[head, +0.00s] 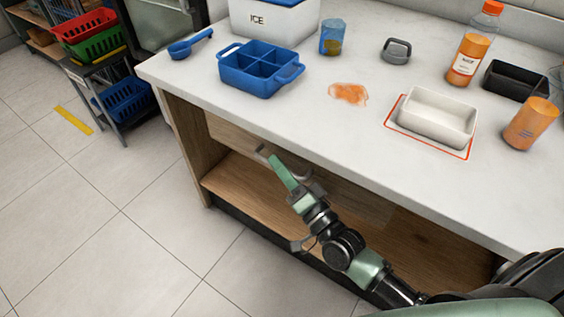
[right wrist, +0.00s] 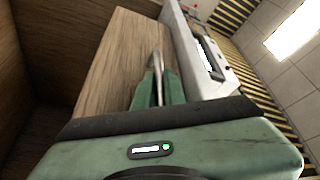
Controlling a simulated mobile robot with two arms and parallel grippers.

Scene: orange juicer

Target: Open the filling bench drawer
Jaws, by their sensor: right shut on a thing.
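The filling bench drawer (head: 232,133) is a light wooden front under the left part of the white countertop. Its front also shows in the right wrist view (right wrist: 120,62). In the head view the front looks about flush with the bench, with no clear gap. My right gripper (head: 270,158) is at the drawer front, its green fingers shut on the thin metal drawer handle (right wrist: 156,66). In the right wrist view the fingers (right wrist: 157,90) close around the bar. The fingers partly hide the handle. My left gripper is not in view.
Below the drawer is an open wooden shelf (head: 245,185). On the countertop (head: 330,125) stand a blue divided container (head: 262,85), a white tray (head: 437,115), cups and a juice bottle (head: 472,50).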

